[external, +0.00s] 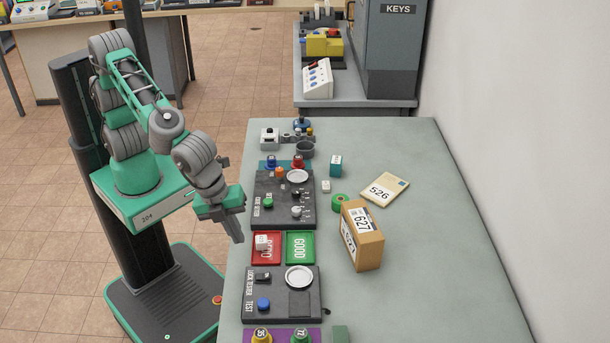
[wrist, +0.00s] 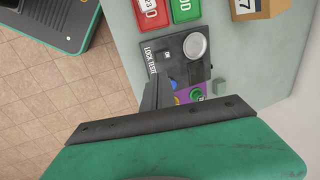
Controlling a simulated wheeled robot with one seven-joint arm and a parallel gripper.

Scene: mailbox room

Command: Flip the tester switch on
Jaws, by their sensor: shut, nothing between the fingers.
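The lock tester (external: 306,313) is a dark box on the near left part of the counter. It has a small black switch (external: 263,277) at its upper left, a blue button (external: 264,304), a round pale dish (external: 299,277) and a dark square pad. I cannot tell which way the switch is set. My gripper (external: 238,239) is shut and empty, pointing down near the counter's left edge, up and left of the switch and apart from it. In the wrist view, the fingers (wrist: 157,92) overlap the lower left of the lock tester (wrist: 184,72) and hide part of it.
A second dark tester (external: 284,215) stands farther back. Red (external: 266,258) and green (external: 300,247) trays lie between the testers; a small pale block sits in the red one. A box marked 627 (external: 368,249) stands right. The counter's right side (external: 440,260) is clear.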

